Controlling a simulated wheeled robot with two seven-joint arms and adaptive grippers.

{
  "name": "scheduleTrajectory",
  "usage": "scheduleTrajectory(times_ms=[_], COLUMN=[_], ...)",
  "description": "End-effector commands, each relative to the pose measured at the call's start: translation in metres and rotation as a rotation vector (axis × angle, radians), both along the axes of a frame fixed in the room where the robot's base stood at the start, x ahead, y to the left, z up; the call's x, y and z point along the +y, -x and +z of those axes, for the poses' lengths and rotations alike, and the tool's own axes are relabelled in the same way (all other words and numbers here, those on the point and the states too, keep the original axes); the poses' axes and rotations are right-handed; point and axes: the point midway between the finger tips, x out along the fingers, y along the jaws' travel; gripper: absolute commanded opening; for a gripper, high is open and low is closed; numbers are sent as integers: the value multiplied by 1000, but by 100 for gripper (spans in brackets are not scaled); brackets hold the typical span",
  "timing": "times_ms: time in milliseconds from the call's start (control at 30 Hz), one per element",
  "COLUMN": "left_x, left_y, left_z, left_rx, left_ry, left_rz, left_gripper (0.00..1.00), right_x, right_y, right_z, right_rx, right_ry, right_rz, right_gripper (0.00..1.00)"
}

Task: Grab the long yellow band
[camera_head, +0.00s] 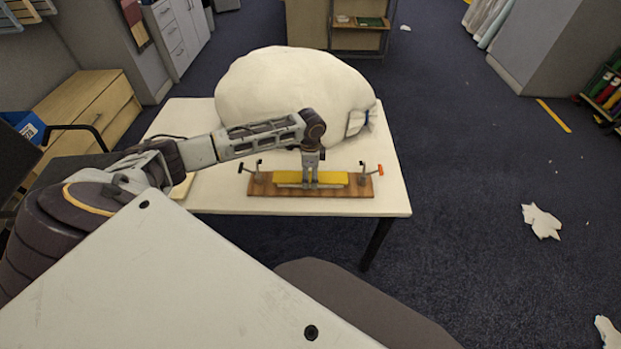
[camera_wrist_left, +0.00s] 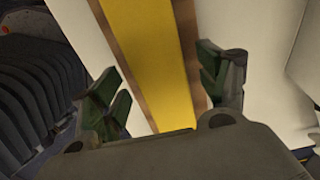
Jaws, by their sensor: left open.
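The long yellow band (camera_head: 333,179) lies along a brown wooden board (camera_head: 340,192) on the white table, in the head view. In the left wrist view the yellow band (camera_wrist_left: 155,55) runs lengthwise between the two fingers, with brown board edges on both sides. My left gripper (camera_head: 311,182) is over the middle of the band, pointing down. In the left wrist view its fingers (camera_wrist_left: 165,95) are apart, one on each side of the band. I cannot tell whether they touch it. My right gripper is not in view.
Small clamps with red-orange ends (camera_head: 371,170) stand at both ends of the board. A large white sack (camera_head: 290,85) stands right behind it on the white table (camera_head: 395,195). The floor to the right is mostly clear, with white scraps (camera_head: 541,221).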

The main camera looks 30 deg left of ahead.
Motion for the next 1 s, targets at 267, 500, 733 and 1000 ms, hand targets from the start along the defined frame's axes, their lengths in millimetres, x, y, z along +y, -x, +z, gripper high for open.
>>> scheduleTrajectory(times_ms=[267,500,733,1000], left_x=[0,0,0,0], left_y=[0,0,0,0], left_z=[0,0,0,5], left_rx=[0,0,0,-1], left_ry=[0,0,0,-1], left_rz=[0,0,0,0], left_gripper=[71,40,25,25], right_x=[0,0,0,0], right_y=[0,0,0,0], right_z=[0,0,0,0], right_rx=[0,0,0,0], right_ry=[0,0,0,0], right_rz=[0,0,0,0], right_gripper=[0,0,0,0])
